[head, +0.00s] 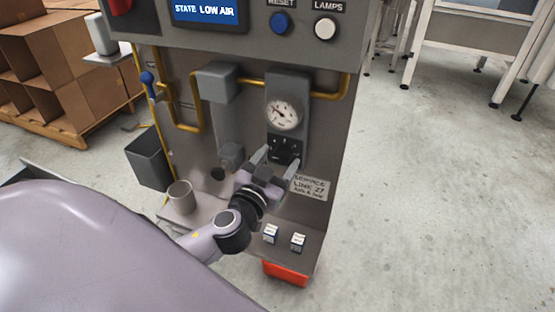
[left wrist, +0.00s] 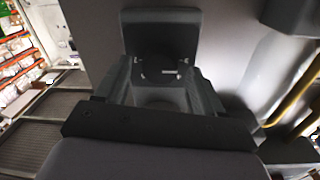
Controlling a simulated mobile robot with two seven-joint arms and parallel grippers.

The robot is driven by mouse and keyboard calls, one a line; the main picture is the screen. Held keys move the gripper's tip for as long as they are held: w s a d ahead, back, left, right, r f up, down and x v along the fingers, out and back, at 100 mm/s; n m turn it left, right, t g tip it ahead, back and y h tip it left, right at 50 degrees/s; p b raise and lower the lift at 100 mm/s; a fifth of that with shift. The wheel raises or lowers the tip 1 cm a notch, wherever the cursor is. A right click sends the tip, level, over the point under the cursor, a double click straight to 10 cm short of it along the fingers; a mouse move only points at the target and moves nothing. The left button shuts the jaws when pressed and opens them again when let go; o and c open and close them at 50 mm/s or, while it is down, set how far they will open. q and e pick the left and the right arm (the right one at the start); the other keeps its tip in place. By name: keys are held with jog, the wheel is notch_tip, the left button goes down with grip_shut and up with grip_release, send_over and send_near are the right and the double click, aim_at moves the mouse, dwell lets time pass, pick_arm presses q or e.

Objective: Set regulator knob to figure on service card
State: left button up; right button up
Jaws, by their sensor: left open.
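The pressure gauge (head: 283,114) has a white round dial on a grey plate on the machine front. Its needle is visible, but I cannot read the figure. Directly below it is a black part with small white marks, the regulator knob area (head: 284,147), partly hidden by my gripper. The service card (head: 310,187) is right of the gripper; its handwriting seems to say "LINE 2" and is too small to read fully. My left gripper (head: 275,160) is open, its fingers just below the black part. In the left wrist view the dark part (left wrist: 160,45) shows beyond the open fingers (left wrist: 162,85).
The display (head: 205,10) reads "STATE LOW AIR". A blue reset button (head: 281,23) and white lamps button (head: 325,28) are above. Yellow pipes (head: 345,86), a blue-handled valve (head: 148,80) and a cup (head: 181,196) are nearby.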

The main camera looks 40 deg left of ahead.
pick_arm(q)
jog(key=shift+w, duration=0.15)
jog(key=shift+c, duration=0.3)
jog(key=c, duration=1)
